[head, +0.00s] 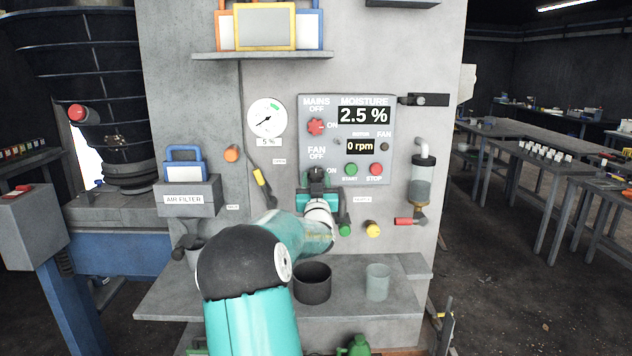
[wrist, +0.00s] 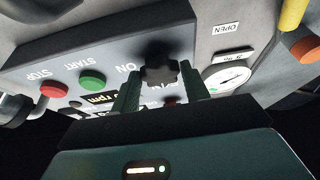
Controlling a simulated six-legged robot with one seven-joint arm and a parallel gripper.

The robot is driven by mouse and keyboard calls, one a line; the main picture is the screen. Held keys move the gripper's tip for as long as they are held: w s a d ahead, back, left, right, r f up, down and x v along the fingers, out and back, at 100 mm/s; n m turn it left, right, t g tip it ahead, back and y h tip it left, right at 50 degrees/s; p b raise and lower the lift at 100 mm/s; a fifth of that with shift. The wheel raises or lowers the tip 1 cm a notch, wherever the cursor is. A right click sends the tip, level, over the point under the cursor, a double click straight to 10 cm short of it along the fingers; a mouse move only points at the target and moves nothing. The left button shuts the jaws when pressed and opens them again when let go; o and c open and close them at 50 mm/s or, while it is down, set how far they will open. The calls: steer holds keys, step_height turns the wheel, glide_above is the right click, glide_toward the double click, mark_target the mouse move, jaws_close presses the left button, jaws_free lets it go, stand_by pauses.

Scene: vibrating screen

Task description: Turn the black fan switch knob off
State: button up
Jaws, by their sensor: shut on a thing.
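The black fan switch knob (wrist: 160,73) is a dark lobed knob on the grey control panel (head: 384,103). In the wrist view it sits between the two fingers of my gripper (wrist: 158,88), which are closed on its sides. In the head view my gripper (head: 317,178) is at the panel's lower left, below the "FAN OFF" label and beside "ON". The panel display (head: 360,146) reads 0 rpm.
A red mains knob (head: 316,126) sits just above. Green start (head: 351,169) and red stop (head: 376,169) buttons are close on the right. A round gauge (head: 266,118) is to the left. A shelf below holds a dark cup (head: 312,284) and a clear beaker (head: 377,282).

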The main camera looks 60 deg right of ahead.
steer(key=o, duration=1)
steer(key=v, duration=1.4)
